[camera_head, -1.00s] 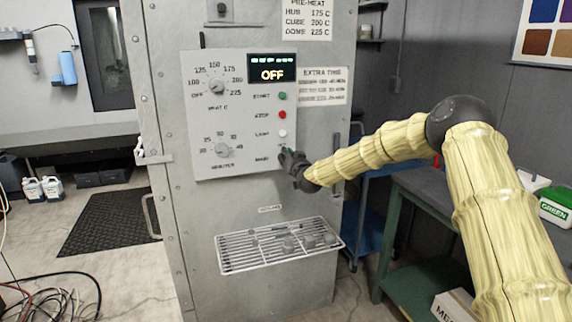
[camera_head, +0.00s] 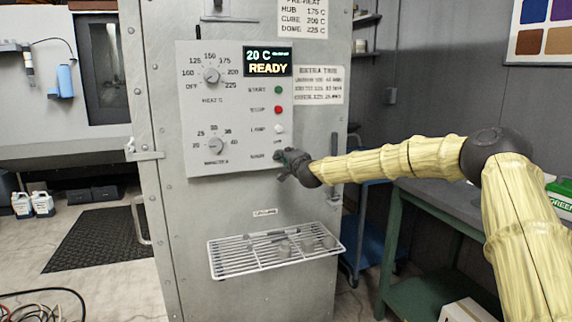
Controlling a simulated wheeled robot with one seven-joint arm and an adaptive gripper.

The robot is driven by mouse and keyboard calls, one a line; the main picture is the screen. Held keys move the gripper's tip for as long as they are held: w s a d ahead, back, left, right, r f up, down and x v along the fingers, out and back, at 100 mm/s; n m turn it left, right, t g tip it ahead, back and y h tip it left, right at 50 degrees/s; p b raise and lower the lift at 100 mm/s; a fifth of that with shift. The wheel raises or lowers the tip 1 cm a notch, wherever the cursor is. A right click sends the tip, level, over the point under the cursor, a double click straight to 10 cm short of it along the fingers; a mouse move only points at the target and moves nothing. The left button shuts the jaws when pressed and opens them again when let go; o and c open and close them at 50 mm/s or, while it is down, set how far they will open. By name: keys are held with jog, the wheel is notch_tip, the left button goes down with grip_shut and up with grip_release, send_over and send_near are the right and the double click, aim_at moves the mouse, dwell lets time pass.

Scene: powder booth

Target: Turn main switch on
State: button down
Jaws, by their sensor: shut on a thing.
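The main switch is at the lower right of the white control panel (camera_head: 190,110), beside a small label, and my gripper mostly hides it. My gripper (camera_head: 283,162) is at that spot, shut on the main switch, with my arm reaching in from the right. The panel's display (camera_head: 268,62) is lit and reads "20 C" and "READY". Below it are a green start button (camera_head: 278,90), a red stop button (camera_head: 278,110) and a white lamp (camera_head: 279,128). Two dials, a heat dial (camera_head: 211,75) and a minutes dial (camera_head: 215,145), are on the left of the panel.
A wire rack (camera_head: 240,262) with small parts juts from the oven front below the panel. A green-framed workbench (camera_head: 395,215) stands at the right, near my arm. A door handle (camera_head: 140,218) is on the oven's left edge. Cables (camera_head: 45,294) lie on the floor at lower left.

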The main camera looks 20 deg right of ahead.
jog(key=shift+d+f+m+b, duration=0.1)
jog(key=shift+f+m+b, duration=0.1)
jog(key=shift+m+b, duration=0.6)
jog(key=shift+d+f+m+b, duration=0.1)
jog(key=shift+f+m+b, duration=0.1)
jog(key=shift+m+b, duration=0.55)
jog(key=shift+m, duration=0.25)
jog(key=c, duration=1.5)
grip_release()
jog(key=shift+a, duration=0.15)
jog(key=s, duration=1.2)
jog(key=shift+d, duration=0.3)
